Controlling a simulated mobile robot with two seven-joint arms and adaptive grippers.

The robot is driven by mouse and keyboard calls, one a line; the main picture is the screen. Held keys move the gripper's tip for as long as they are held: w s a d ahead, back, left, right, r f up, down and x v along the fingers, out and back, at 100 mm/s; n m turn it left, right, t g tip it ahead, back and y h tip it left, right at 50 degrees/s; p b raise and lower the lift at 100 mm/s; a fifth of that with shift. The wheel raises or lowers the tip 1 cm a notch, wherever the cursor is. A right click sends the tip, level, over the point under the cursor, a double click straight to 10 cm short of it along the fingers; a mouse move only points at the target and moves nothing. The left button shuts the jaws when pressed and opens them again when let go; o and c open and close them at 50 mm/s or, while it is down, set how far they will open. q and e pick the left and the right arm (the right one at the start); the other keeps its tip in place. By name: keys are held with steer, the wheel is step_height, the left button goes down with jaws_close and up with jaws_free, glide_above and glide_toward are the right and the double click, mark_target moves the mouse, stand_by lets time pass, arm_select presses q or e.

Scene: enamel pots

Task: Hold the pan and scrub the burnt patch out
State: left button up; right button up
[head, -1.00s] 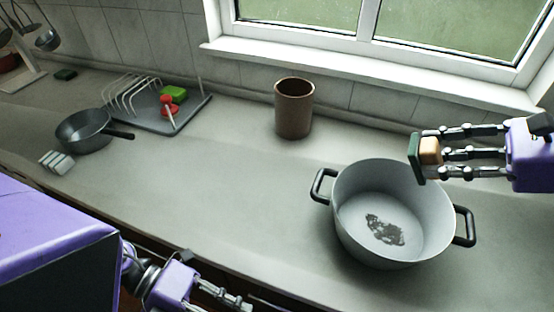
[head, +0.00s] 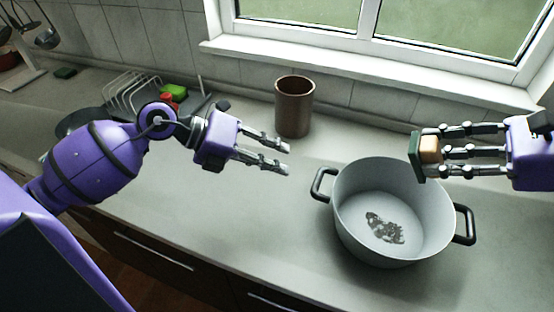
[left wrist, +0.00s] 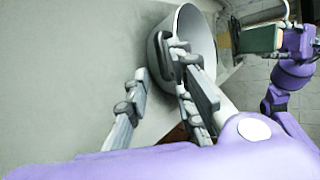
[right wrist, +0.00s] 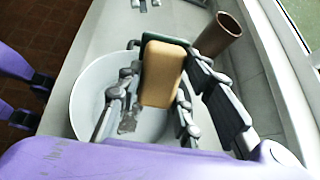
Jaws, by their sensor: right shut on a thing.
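The pan is a white enamel pot (head: 392,250) with two black handles, upright on the counter at the right in the head view. A dark burnt patch (head: 384,228) lies on its inside floor. My right gripper (head: 428,152) is shut on a sponge (head: 430,149), tan with a green scrubbing side, above the pot's rear right rim. The sponge also shows in the right wrist view (right wrist: 161,75). My left gripper (head: 287,156) is open and empty, above the counter to the left of the pot's left handle (head: 322,184), apart from it.
A brown cylindrical crock (head: 294,107) stands behind, near the wall. A dish rack (head: 135,93) and a dark frying pan (head: 75,124) sit at the left, partly hidden by my left arm. The counter (head: 230,235) left of the pot is clear.

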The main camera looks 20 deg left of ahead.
arm_select(q)
steer(key=x, duration=1.1)
steer(key=shift+d, duration=0.2)
steer(key=shift+f, duration=0.15)
steer(key=shift+c, duration=0.5)
jaws_close()
steer(key=shift+s, duration=0.1)
